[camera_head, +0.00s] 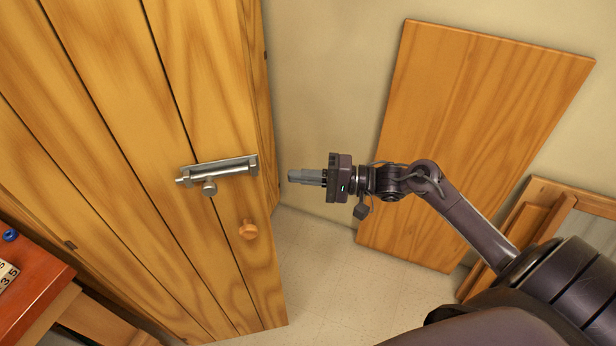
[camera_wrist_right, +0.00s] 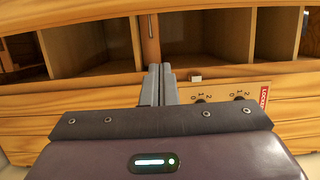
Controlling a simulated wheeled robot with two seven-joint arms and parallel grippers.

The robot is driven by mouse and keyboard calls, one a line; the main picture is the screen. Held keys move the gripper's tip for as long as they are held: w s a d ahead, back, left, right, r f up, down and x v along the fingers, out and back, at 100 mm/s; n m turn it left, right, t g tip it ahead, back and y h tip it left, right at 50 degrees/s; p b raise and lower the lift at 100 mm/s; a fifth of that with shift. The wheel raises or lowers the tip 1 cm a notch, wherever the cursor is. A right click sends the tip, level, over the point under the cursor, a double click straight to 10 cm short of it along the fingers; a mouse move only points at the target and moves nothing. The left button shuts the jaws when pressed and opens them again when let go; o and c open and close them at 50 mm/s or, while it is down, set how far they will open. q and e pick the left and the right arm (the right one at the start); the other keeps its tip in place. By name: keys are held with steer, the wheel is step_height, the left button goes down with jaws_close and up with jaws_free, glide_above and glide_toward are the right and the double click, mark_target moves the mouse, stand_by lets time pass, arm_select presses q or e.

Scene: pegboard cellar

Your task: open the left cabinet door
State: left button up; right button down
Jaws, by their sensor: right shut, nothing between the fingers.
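A tall cabinet front of orange-brown wooden planks (camera_head: 105,110) fills the left of the head view. Dark seams divide it, and I cannot tell for sure which one bounds the left door. A metal slide bolt (camera_head: 225,168) lies across the planks near a seam, with a small knob below it. My left gripper is not in view.
A wooden board (camera_head: 470,130) leans on the wall behind my right arm. A red-brown table corner (camera_head: 30,290) is at lower left. Pale floor (camera_head: 330,265) is clear between cabinet and board. The wrist view shows open wooden compartments (camera_wrist_right: 207,45) and a red label (camera_wrist_right: 264,97).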

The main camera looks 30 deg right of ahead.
steer(key=a+p, duration=0.3)
steer(key=a, duration=0.3)
steer(key=shift+s, duration=0.2)
steer(key=shift+a, duration=0.15)
